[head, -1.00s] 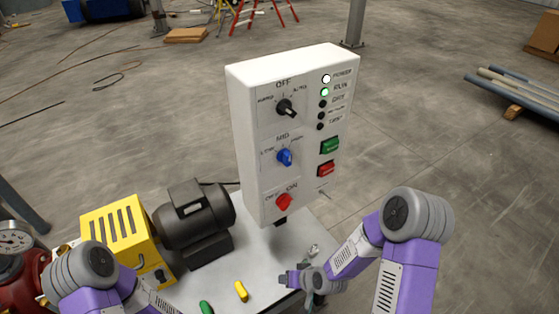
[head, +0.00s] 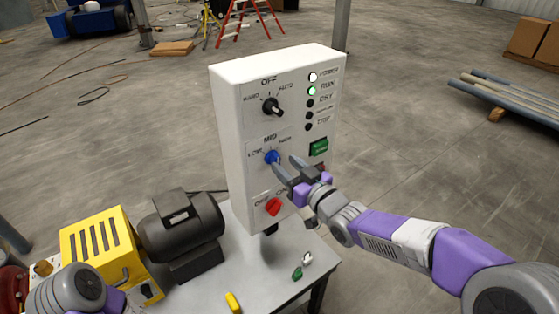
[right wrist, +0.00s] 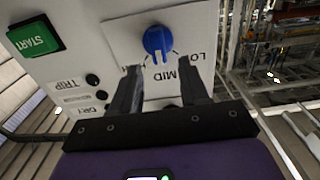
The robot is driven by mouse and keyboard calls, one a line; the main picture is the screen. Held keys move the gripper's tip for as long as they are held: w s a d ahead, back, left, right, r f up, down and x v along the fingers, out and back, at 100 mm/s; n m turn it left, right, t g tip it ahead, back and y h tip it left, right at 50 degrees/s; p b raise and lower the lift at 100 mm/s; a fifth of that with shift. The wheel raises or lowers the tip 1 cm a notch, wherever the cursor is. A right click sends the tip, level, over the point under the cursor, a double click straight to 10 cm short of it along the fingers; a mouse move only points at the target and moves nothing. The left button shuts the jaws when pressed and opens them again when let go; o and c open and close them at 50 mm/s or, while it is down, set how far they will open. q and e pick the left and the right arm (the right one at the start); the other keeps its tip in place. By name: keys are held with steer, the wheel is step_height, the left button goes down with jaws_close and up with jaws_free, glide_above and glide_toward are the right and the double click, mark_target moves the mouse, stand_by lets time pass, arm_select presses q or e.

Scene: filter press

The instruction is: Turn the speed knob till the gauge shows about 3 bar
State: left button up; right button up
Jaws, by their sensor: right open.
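The blue speed knob (head: 271,157) is on the front of a white control box (head: 228,130), between the LOW, MID and HIGH labels. In the right wrist view the knob (right wrist: 157,40) has its ridge pointing roughly toward MID. My right gripper (head: 284,166) is open in front of the box, its fingertips close to the knob. In the right wrist view the fingers (right wrist: 160,76) are spread below the knob with nothing between them; contact is not evident. The gauge face is not in view now. My left gripper is out of view; only part of my left arm shows at lower left.
Above the speed knob is a black selector (head: 272,106); below is a red knob (head: 273,206). A green START button (head: 318,147) is right of my fingers. A black motor (head: 180,230) and yellow unit (head: 98,245) stand left.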

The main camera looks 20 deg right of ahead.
mark_target(278, 158)
steer(key=shift+x, duration=1.9)
steer(key=shift+s, duration=0.1)
jaws_close()
